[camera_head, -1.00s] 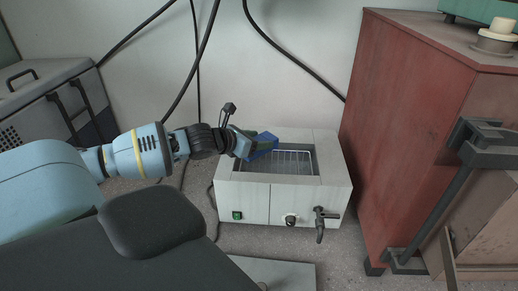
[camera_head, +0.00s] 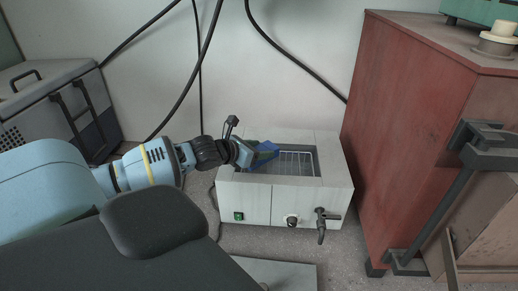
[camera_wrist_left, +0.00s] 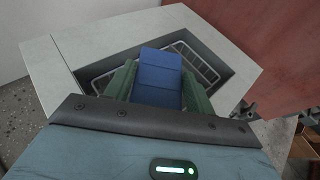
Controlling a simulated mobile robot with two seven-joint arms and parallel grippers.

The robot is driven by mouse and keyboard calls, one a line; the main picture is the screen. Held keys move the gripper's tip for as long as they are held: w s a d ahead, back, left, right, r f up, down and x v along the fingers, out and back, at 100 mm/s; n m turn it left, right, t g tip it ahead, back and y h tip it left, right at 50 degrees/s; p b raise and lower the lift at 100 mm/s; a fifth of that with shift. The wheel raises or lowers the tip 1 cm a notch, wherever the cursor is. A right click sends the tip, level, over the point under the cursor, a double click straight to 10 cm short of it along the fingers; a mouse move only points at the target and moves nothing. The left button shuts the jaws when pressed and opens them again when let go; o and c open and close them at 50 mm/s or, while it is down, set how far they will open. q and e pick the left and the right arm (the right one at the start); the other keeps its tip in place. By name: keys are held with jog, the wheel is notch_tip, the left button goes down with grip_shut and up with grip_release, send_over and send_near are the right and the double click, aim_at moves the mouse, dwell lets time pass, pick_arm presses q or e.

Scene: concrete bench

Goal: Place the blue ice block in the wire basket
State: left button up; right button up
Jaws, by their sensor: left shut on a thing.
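The blue ice block (camera_head: 264,153) is held in my left gripper (camera_head: 253,154), above the left part of the opening in a pale box-shaped unit. In the left wrist view the blue ice block (camera_wrist_left: 158,78) sits between the two green fingers of my left gripper (camera_wrist_left: 157,90), which is shut on it. The wire basket (camera_head: 292,162) lies inside the recessed opening. In the left wrist view the wire basket (camera_wrist_left: 205,67) shows behind and to the right of the block. The block and fingers hide part of the basket. My right gripper is not in view.
The pale unit (camera_head: 247,204) has a green switch, a knob and a tap (camera_head: 321,222) on its front. A red cabinet (camera_head: 411,130) stands close on the right. A grey case (camera_head: 50,100) is at the left. Black cables (camera_head: 200,70) hang along the wall behind.

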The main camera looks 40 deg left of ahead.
pick_arm(q)
jog(key=shift+f, duration=0.5)
jog(key=o, duration=1.1)
jog(key=shift+r, duration=0.1)
